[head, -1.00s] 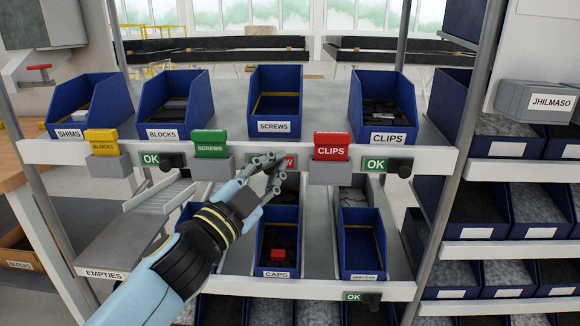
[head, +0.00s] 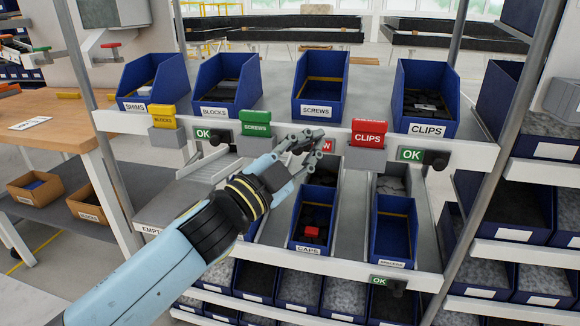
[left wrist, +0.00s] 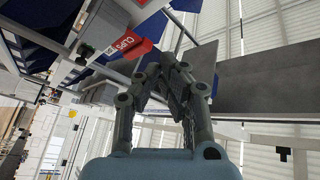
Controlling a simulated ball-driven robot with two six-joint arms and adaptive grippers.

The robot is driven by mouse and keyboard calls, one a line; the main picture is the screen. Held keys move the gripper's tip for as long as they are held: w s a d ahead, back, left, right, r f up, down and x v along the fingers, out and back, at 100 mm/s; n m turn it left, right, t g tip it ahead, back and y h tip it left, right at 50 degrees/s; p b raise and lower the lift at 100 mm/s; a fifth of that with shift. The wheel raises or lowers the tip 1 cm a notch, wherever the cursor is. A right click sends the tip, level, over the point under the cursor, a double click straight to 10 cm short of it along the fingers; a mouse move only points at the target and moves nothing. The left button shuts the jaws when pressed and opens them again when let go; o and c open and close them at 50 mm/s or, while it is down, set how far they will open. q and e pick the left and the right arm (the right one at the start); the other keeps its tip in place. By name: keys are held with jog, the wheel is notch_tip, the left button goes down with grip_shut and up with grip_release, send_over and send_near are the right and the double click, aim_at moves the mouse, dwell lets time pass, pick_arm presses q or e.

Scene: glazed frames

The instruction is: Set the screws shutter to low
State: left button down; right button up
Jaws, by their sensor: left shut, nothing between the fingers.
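The blue screws bin (head: 320,112) stands on the upper shelf with a SCREWS label. On the rail below it, a red label (head: 327,146) shows only its end, a "W"; my fingers cover the rest. The shutter's knob cannot be made out. My left gripper (head: 316,141) is shut and empty, with its fingertips in front of this label; whether they touch anything is unclear. The left wrist view shows its fingers (left wrist: 172,80) close together, with the red CLIPS card (left wrist: 133,48) beyond them. My right gripper is not in view.
Green OK shutters with dark knobs sit under the blocks bin (head: 212,135) and clips bin (head: 424,157). A green SCREWS card (head: 255,123) and a red CLIPS card (head: 369,134) flank the spot on the rail. The caps bin (head: 313,245) lies below.

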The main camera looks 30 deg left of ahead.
pick_arm(q)
jog(key=a+b+v, duration=0.1)
jog(key=b+v, duration=0.2)
jog(key=v, duration=0.4)
jog(key=shift+f, duration=0.3)
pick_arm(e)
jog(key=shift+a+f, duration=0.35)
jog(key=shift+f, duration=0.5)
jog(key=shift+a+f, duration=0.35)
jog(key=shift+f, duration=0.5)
